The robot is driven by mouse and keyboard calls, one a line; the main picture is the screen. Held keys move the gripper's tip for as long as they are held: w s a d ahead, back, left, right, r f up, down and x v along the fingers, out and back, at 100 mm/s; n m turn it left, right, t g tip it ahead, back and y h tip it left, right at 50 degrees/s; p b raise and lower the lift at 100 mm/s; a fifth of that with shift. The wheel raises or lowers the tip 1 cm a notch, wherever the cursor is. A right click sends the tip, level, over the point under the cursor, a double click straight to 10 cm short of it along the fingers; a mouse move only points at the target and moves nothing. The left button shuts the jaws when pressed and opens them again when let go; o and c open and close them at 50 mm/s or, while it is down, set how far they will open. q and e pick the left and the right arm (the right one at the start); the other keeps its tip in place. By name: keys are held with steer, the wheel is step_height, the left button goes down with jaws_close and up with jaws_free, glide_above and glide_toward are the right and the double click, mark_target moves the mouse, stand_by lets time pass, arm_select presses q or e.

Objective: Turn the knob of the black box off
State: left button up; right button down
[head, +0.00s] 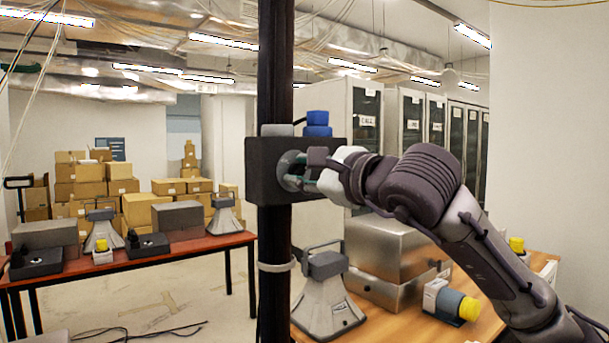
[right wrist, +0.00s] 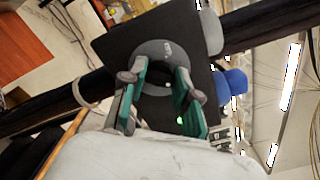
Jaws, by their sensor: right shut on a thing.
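The black box (head: 262,165) is fixed to a dark upright post in the middle of the head view. Its round grey knob (head: 288,167) faces to the right picture side, partly hidden by my right gripper (head: 303,172). In the right wrist view the box (right wrist: 112,48) is tilted, with the knob's grey disc (right wrist: 150,53) on its face. My right gripper (right wrist: 160,82) has its green-padded fingers on either side of the knob's dark middle and is shut on it. The knob's exact setting cannot be read. My left gripper is out of view.
The post (head: 274,300) stands in front. A red table (head: 185,248) stands at the left.

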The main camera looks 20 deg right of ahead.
steer(key=n+b, duration=0.1)
steer(key=n, duration=0.2)
steer(key=shift+f+b, duration=0.25)
steer(key=shift+b, duration=0.15)
steer(key=n+b, duration=0.1)
steer(key=n, duration=0.3)
steer(key=shift+n, duration=0.4)
steer(key=n, duration=0.4)
steer(key=shift+b, duration=0.4)
steer(key=shift+f+n, duration=0.1)
steer(key=shift+n, duration=2.4)
steer(key=c, duration=0.8)
jaws_free()
steer(key=shift+c, duration=0.2)
